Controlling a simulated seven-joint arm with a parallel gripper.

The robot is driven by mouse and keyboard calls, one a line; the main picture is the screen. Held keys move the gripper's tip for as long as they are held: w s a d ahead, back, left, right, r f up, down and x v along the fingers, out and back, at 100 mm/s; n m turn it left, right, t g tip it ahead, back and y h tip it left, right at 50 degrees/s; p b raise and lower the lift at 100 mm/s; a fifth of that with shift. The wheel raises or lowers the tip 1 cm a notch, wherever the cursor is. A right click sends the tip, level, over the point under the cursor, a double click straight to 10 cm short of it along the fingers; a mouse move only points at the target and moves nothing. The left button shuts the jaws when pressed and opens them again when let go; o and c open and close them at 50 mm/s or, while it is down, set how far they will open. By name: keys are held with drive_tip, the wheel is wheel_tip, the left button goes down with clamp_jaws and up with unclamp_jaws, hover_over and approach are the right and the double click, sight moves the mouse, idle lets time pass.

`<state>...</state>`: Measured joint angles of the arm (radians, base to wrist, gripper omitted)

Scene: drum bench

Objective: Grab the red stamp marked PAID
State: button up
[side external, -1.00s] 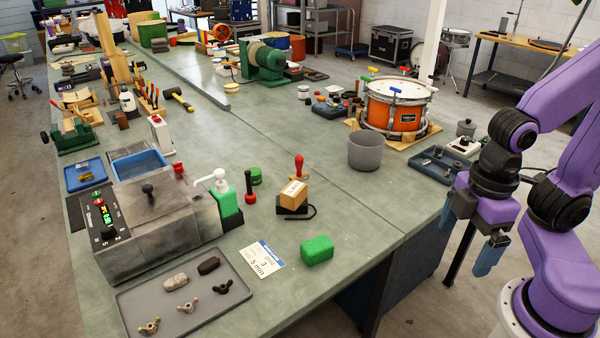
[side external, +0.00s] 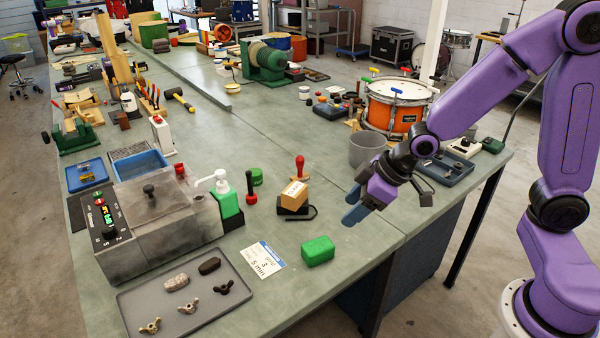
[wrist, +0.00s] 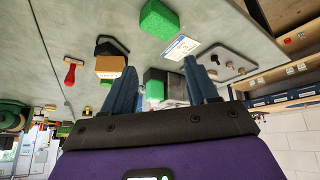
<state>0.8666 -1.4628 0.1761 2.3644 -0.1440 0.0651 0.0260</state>
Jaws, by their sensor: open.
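The box (side external: 294,196) with a black base is close in front of the stamp. A red-and-black tool (side external: 250,188) stands to its left. A green block (side external: 317,250) lies nearer the bench's front edge. The grey bin (side external: 366,150) stands right. Bench behind the stamp is clear.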

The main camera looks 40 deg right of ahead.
drive_tip(key=w+d+f+m+t, duration=0.25)
drive_tip(key=w+d, duration=0.25)
drive_tip(key=w, duration=0.6)
drive_tip(key=m+t, duration=0.3)
drive_tip(key=t, duration=0.2)
approach(300, 170)
drive_tip(key=w, duration=0.2)
drive_tip(key=w+a, duration=0.1)
drive_tip(key=w, duration=0.1)
drive_tip(key=shift+w, duration=0.3)
drive_tip(key=shift+x, duration=2.65)
drive_tip(key=shift+w+d+r, duration=0.1)
drive_tip(key=shift+d+r, duration=0.1)
drive_tip(key=shift+t, duration=0.25)
drive_tip(key=c, duration=1)
